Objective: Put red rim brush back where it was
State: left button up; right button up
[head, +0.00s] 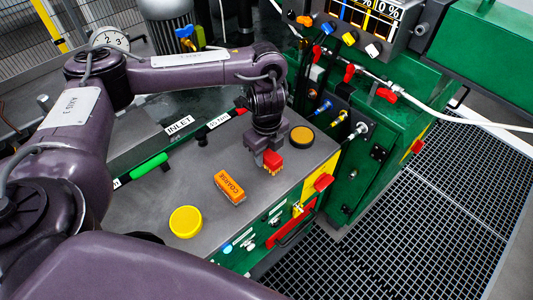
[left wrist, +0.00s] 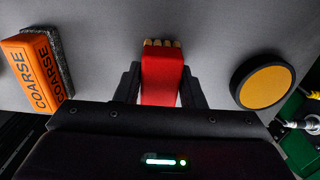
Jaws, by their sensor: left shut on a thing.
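The red rim brush (head: 273,160) is a small red block with pale bristles at its lower end. It is between the fingers of my left gripper (head: 268,150), which is shut on it, over the grey bench top (head: 170,205). In the left wrist view the red brush (left wrist: 162,78) sits between both dark fingers (left wrist: 161,85), with tan bristle tufts at its far end. Whether the bristles touch the bench I cannot tell. My right gripper is not in view.
An orange block marked COARSE (head: 230,187) lies left of the brush. A yellow round disc (head: 186,221) is at the front left and an orange-topped black disc (head: 301,136) is close on the right. A green-handled tool (head: 149,165) lies at the back left. Bench edge (head: 300,185) is near.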

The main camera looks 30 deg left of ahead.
aim_at(267, 151)
pick_arm(q)
jog(key=o, duration=0.9)
jog(key=shift+f, duration=0.1)
notch_tip(267, 151, up, 12)
jog(key=p, duration=0.3)
jog(key=shift+d+r+p, duration=0.1)
jog(key=shift+r+p, duration=0.1)
jog(key=shift+p, duration=0.2)
jog(key=shift+s+f, duration=0.1)
